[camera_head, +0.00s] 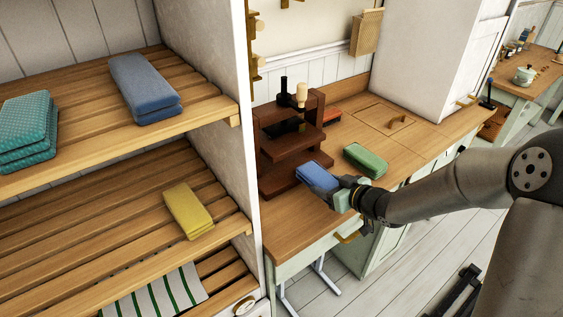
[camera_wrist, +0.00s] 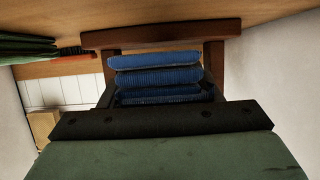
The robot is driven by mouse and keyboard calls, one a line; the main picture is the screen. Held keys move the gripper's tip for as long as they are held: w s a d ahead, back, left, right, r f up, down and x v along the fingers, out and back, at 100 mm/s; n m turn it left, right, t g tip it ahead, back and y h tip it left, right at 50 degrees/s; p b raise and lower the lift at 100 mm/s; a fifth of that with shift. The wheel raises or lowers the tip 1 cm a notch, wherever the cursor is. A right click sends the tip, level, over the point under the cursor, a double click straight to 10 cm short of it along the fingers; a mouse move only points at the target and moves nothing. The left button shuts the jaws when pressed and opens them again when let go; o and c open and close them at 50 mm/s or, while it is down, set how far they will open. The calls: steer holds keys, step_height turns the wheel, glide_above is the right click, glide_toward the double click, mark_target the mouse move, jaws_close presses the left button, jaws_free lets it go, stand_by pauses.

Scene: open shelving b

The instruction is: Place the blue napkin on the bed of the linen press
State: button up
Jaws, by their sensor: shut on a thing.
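The blue napkin (camera_head: 316,175) is folded and held at the tip of my gripper (camera_head: 337,190). It also shows in the wrist view as a layered blue stack (camera_wrist: 155,77) beyond the gripper. The linen press (camera_head: 264,149) is a dark brown wooden frame on the counter, with a plate above its low bed (camera_head: 280,182). The napkin is at the right front side of the press, over or close to the bed's edge. I cannot tell whether it touches the bed. The press frame (camera_wrist: 160,33) appears behind the napkin in the wrist view.
A green folded cloth (camera_head: 366,160) lies on the counter (camera_head: 408,160) right of the press. The shelving at left holds a blue folded cloth (camera_head: 143,88), teal cloths (camera_head: 28,130), a yellow cloth (camera_head: 187,211) and a striped cloth (camera_head: 155,296). A white upright panel (camera_head: 222,120) stands left of the press.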

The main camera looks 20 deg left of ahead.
steer(key=p, duration=0.2)
glide_toward(294, 168)
steer(key=w+a, duration=0.2)
steer(key=a, duration=0.1)
steer(key=w+a+r, duration=0.1)
steer(key=a, duration=0.1)
steer(key=shift+w, duration=0.2)
steer(key=a, duration=0.1)
steer(key=w+a+p, duration=0.1)
steer(key=a, duration=0.1)
steer(key=shift+w+a+f+p, duration=0.1)
steer(key=shift+w+f+p, duration=0.05)
steer(key=shift+w+p, duration=0.2)
steer(key=shift+f, duration=0.7)
steer(key=shift+f, duration=0.1)
steer(key=shift+f, duration=0.15)
steer(key=o, duration=1)
steer(key=shift+o, duration=0.2)
